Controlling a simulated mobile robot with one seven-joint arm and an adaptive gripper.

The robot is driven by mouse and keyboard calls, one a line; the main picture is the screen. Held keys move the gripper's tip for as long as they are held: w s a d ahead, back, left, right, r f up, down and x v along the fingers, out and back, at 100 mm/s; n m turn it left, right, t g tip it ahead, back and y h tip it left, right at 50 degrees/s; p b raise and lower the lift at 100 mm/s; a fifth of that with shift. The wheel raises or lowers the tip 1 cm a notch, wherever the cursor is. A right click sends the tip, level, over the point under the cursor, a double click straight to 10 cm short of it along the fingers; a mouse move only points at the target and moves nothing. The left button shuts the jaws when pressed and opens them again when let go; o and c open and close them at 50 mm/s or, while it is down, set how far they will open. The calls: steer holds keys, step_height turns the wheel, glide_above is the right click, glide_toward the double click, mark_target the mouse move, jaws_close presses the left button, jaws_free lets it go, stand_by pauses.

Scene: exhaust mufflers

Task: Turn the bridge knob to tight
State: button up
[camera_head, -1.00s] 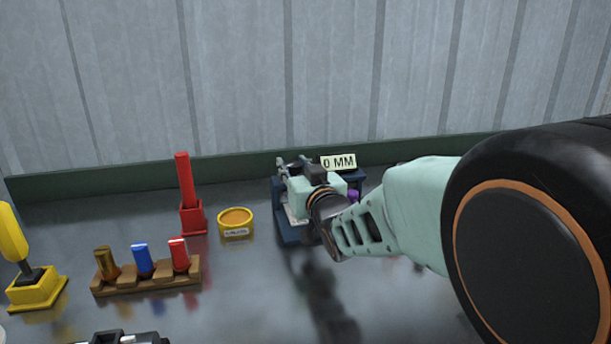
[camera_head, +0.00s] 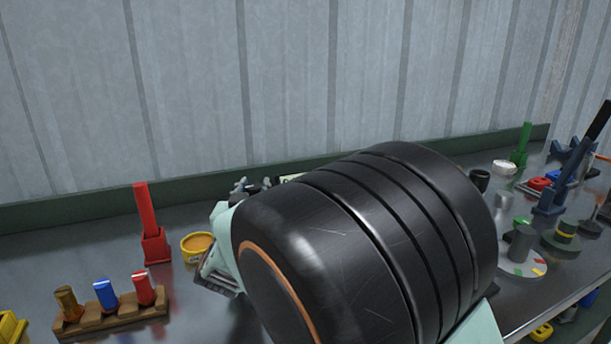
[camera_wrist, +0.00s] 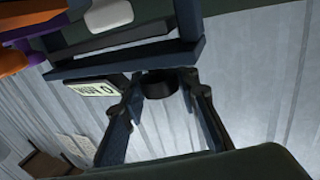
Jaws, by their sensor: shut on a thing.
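In the wrist view, a short black round knob (camera_wrist: 160,84) sits between the fingertips of my gripper (camera_wrist: 161,80), which is shut on it. The knob is below a dark blue frame (camera_wrist: 125,62), which looks like the bridge fixture. A pale sign (camera_wrist: 93,88) reading "0 MM" hangs beside it, upside down in this view. In the head view, my black arm joint hides the knob, the fingers and most of the fixture. Only grey metal bits of the fixture (camera_head: 243,187) and a sliver of the sign (camera_head: 290,177) show. I cannot read a tight mark.
Left on the bench are a red post (camera_head: 147,222), a yellow round dish (camera_head: 197,246) and a wooden rack (camera_head: 112,318) with coloured pegs. At right are a disc with coloured patches (camera_head: 515,262), a green post (camera_head: 522,145) and a blue stand (camera_head: 551,198). A wall closes the back.

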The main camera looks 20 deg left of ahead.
steer(key=shift+m+h+p, duration=0.5)
steer(key=shift+h+p, duration=0.15)
steer(key=shift+h, duration=0.05)
steer(key=o, duration=0.9)
steer(key=v, duration=1.2)
steer(key=shift+f, duration=0.2)
